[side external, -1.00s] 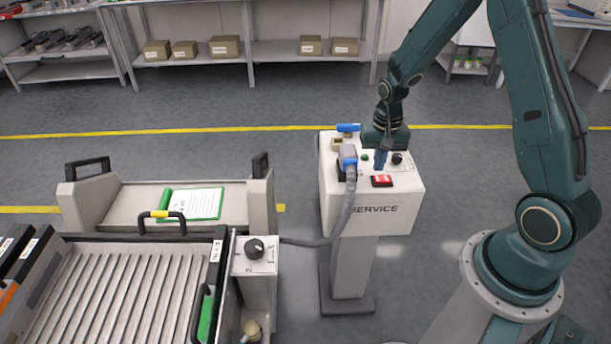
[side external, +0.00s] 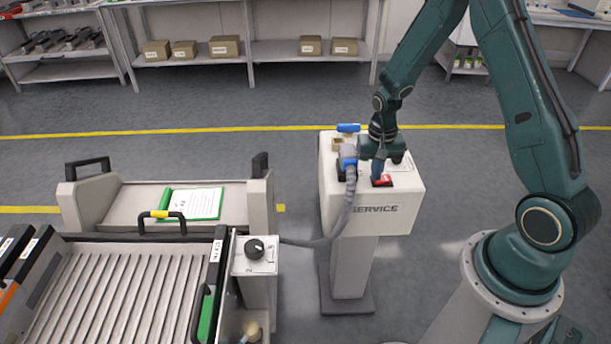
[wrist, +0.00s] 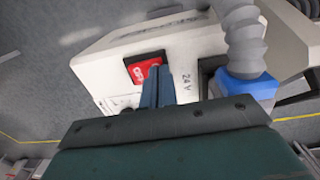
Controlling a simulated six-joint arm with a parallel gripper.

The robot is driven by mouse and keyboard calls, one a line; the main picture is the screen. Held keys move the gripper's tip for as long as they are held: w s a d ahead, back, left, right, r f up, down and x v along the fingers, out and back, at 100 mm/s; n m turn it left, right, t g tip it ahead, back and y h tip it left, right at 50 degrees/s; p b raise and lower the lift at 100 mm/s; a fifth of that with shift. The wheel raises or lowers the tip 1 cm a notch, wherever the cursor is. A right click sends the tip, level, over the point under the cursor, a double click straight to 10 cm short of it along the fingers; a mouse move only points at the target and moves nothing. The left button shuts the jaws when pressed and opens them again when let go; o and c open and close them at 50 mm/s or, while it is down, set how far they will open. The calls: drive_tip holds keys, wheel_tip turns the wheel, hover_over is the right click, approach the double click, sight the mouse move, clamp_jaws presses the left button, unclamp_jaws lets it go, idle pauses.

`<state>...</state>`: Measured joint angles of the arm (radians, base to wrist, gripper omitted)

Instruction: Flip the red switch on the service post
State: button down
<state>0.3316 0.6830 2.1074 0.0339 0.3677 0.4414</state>
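The red switch (side external: 384,181) sits in a dark frame on top of the white service post (side external: 386,219). It also shows in the wrist view (wrist: 140,73), with white lettering on its face. My gripper (side external: 378,178) points down at the left part of the switch. In the wrist view, its blue fingers (wrist: 156,72) are together with nothing seen between them, and their tips overlap the switch's right edge. I cannot tell whether they touch it. The fingers hide part of the switch.
A blue-and-grey plug (side external: 348,158) with a thick grey cable stands left of my gripper on the post; the plug is close by in the wrist view (wrist: 245,88). The cable runs to a knob box (side external: 255,262) by the trolley. Floor behind the post is clear.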

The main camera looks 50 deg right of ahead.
drive_tip(key=shift+s+d, duration=0.1)
drive_tip(key=shift+s+d+r, duration=0.3)
drive_tip(key=shift+s+d, duration=0.1)
drive_tip(key=shift+s, duration=0.05)
idle(0.4)
drive_tip(key=shift+r, duration=0.1)
wheel_tip(320, 180, up, 14)
drive_tip(key=w+a, duration=0.2)
idle(0.8)
